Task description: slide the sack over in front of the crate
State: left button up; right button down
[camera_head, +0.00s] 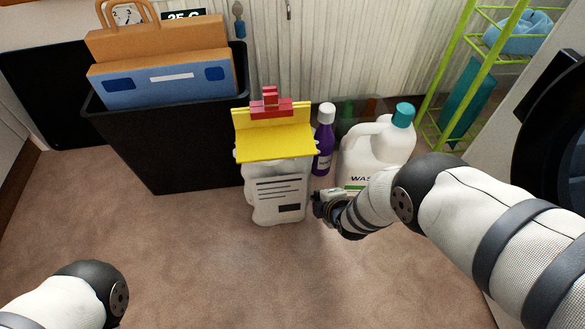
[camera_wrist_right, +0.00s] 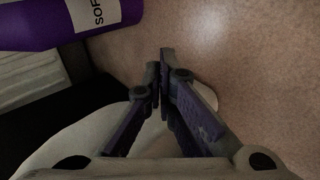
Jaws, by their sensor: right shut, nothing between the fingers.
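The sack (camera_head: 278,197) is a pale, lumpy bag with printed lines and a dark label, standing upright on the floor. A yellow folded top (camera_head: 273,143) and a red clip-like piece (camera_head: 270,104) sit at its upper end. The crate appears to be the tall black bin (camera_head: 195,172), behind and to the left of the sack. My right gripper (camera_head: 318,204) is just right of the sack, low down; I cannot tell whether it touches. In the right wrist view its fingers (camera_wrist_right: 162,58) are shut and empty. Only part of my left arm shows; its gripper is out of view.
A purple bottle (camera_head: 324,143) and a white jug with a teal cap (camera_head: 378,150) stand right of the sack. Brown and blue bags (camera_head: 160,80) fill the bin. A green rack (camera_head: 470,60) is at the right. The carpet (camera_head: 170,240) in front of the bin is clear.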

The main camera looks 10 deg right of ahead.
jog(key=shift+a, duration=0.55)
jog(key=shift+a, duration=1.75)
jog(key=shift+w+a, duration=0.1)
jog(key=shift+a, duration=1.8)
